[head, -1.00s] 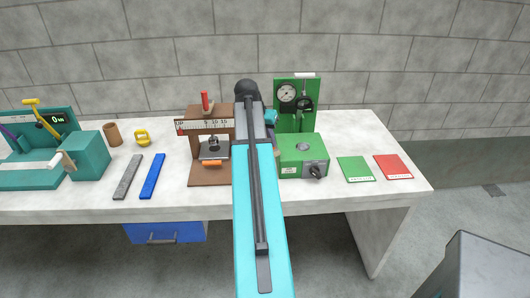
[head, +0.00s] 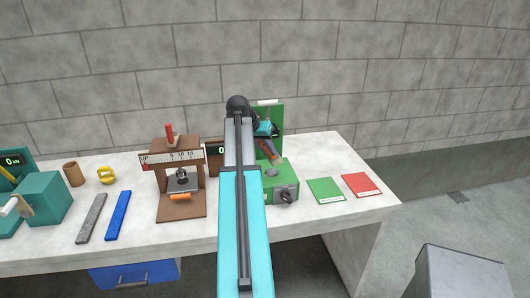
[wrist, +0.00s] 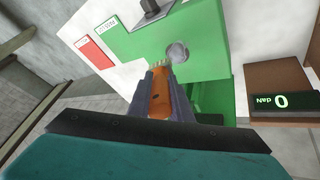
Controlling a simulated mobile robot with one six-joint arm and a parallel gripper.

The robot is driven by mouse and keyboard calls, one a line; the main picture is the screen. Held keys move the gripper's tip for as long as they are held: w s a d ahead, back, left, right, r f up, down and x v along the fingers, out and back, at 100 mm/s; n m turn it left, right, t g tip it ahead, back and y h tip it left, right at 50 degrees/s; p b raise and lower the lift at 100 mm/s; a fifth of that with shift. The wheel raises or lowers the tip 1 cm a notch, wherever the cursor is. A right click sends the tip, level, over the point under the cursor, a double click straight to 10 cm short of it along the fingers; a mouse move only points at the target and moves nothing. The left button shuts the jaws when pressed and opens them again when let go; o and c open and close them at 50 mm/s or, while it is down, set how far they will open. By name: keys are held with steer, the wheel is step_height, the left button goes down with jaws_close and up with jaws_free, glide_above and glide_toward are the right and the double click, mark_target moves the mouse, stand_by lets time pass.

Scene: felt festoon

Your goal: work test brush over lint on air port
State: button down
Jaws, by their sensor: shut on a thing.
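My gripper (wrist: 159,80) is shut on the test brush (wrist: 159,103), which has an orange handle and pale bristles at its end. The bristles lie beside the grey round air port (wrist: 178,52) on top of the green box, overlapping its near edge in the wrist view. I cannot tell whether they touch the surface. In the head view my gripper (head: 269,149) points down at the green box (head: 283,185), and the port (head: 271,172) shows just below the fingers. I cannot make out any lint on the port.
A green card (head: 326,191) and a red card (head: 361,185) lie right of the box. A brown stand with a scale (head: 181,205) is at the left, with a blue bar (head: 118,215) and a grey bar (head: 92,218) beyond it. A green gauge panel stands behind my gripper.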

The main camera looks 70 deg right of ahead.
mark_target(274, 161)
steer(key=shift+f, duration=0.1)
steer(key=shift+f+b, duration=1)
steer(key=shift+f, duration=1.15)
steer(key=shift+a+f, duration=0.1)
steer(key=shift+f, duration=0.1)
stand_by(0.5)
steer(key=shift+w, duration=0.1)
steer(key=shift+w+d, duration=0.3)
steer(key=shift+d, duration=0.25)
steer(key=shift+s+a, duration=0.1)
steer(key=shift+s+a+r, duration=0.15)
steer(key=shift+s+a, duration=0.5)
steer(key=shift+a, duration=0.25)
steer(key=shift+w+d, duration=0.1)
steer(key=shift+d, duration=0.05)
